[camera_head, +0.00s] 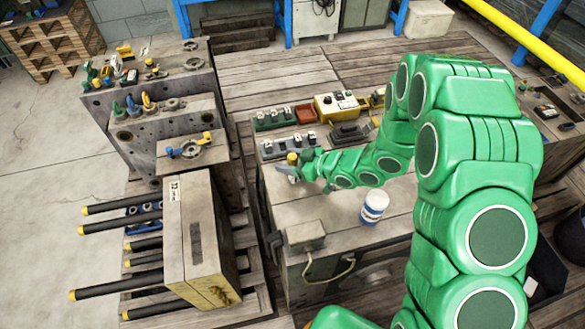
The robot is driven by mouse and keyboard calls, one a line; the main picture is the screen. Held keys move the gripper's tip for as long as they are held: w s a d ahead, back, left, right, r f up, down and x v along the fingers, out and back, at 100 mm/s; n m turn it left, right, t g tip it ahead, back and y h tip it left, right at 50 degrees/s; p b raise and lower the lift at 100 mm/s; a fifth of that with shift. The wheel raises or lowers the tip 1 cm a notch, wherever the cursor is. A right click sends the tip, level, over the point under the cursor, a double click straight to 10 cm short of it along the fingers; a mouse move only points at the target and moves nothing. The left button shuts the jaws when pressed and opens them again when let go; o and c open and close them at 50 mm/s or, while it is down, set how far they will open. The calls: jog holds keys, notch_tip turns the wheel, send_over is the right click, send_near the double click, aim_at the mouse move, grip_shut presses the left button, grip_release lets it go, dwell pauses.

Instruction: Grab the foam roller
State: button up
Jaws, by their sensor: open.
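My green arm reaches in from the right over the grey bench-like block (330,200). My gripper (291,166) is small in the view, near the block's far left edge, with its jaws open. A small yellow-topped item (292,158) shows right at the jaws; I cannot tell whether it lies between them or behind them. A white cylinder with blue bands (374,208) stands upright on the block, to the right of and nearer than my gripper, apart from it. I cannot tell for sure which of these, if either, is the foam roller.
A grey box (304,237) with a cable sits at the block's near left. Trays of small parts (275,118) and a yellow control box (338,106) lie behind my gripper. A large mould (195,235) with yellow-tipped black rods (105,208) stands left. A yellow rail (530,40) crosses the upper right.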

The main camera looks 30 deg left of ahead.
jog(key=shift+a+f, duration=0.15)
jog(key=shift+a, duration=0.2)
jog(key=shift+c, duration=0.3)
jog(key=c, duration=1)
notch_tip(320, 180, up, 10)
